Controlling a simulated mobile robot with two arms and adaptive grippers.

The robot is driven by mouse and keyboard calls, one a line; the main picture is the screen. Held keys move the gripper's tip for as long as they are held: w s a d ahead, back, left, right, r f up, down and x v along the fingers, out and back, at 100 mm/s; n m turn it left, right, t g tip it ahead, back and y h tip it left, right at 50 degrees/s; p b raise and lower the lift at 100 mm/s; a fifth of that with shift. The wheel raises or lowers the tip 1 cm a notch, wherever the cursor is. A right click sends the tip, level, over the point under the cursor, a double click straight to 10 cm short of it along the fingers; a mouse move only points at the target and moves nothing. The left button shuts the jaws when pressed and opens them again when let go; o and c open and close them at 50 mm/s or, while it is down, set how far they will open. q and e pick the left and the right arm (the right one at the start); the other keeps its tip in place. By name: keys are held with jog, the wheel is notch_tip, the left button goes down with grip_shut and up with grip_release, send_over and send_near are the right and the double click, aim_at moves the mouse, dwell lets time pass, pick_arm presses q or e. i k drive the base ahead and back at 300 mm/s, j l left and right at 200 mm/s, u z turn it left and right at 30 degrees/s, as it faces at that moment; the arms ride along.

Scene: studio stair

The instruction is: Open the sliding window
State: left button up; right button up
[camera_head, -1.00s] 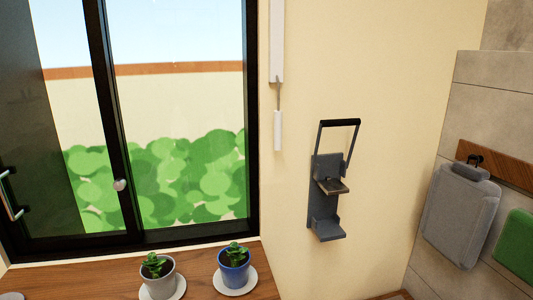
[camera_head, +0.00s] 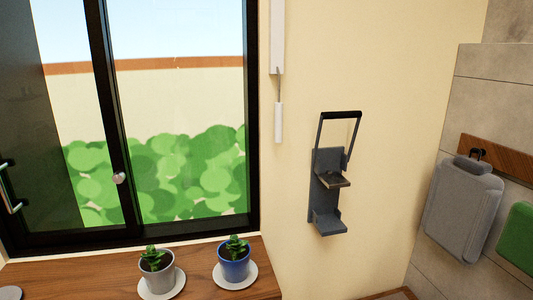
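The sliding window has a black frame (camera_head: 252,120) and fills the left of the head view. A dark upright stile (camera_head: 107,110) divides it, with a small round silver knob (camera_head: 119,178) low on it. A silver bar handle (camera_head: 11,190) on a dark upright sits at the far left edge. A darker, tinted strip of pane lies between that handle and the clearer glass. Green bushes and a pale wall show through the panes. Neither of my grippers is in view.
A wooden sill (camera_head: 205,268) below the window holds a grey potted plant (camera_head: 158,280) and a blue potted plant (camera_head: 234,268) on white saucers. A grey wall bracket (camera_head: 328,195) and a white hanging rod (camera_head: 278,122) are to the right. A grey bag (camera_head: 463,210) hangs farther right.

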aim_at(10, 205)
jog(key=u, duration=1.25)
